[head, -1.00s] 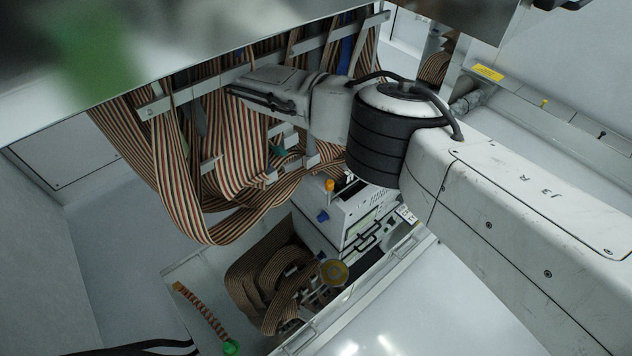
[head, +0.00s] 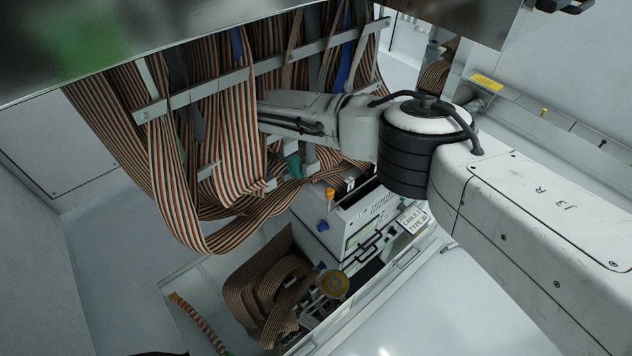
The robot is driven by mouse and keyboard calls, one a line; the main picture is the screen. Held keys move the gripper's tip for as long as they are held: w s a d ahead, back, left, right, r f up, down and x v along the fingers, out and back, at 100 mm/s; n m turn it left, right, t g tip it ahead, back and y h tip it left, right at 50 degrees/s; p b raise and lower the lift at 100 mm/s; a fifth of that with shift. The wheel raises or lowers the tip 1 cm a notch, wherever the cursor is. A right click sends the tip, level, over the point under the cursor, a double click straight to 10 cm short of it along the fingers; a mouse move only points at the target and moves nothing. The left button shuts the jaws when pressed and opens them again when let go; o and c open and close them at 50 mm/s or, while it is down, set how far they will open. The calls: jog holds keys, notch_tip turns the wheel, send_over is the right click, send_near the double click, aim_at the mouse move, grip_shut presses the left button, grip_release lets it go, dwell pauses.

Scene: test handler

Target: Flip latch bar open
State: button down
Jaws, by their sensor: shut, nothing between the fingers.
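A long pale metal bar (head: 279,62) runs slantwise across hanging striped ribbon cables, with a screw at its left end. I cannot tell whether it is the latch bar. A shorter, lower strip (head: 210,170) is partly covered by cables. My arm reaches in from the right, and its far link ends at the edge of the ribbon cables, below the long bar. My gripper cannot be made out; the cables or the arm hide it.
Striped ribbon cables (head: 180,190) hang in a loop left of my arm. Below stands a white instrument box (head: 345,225) with an orange knob and a blue knob. More cable lies coiled (head: 270,290) beside it. A metal panel edge (head: 150,60) overhangs the top left.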

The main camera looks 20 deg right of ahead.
jog(key=shift+s+d+f, duration=0.65)
jog(key=shift+s+d, duration=0.25)
jog(key=shift+s+d+f, duration=0.65)
jog(key=shift+s+d, duration=0.25)
jog(key=shift+s+t+y+p, duration=0.3)
jog(key=shift+t+p, duration=0.15)
jog(key=shift+t, duration=0.25)
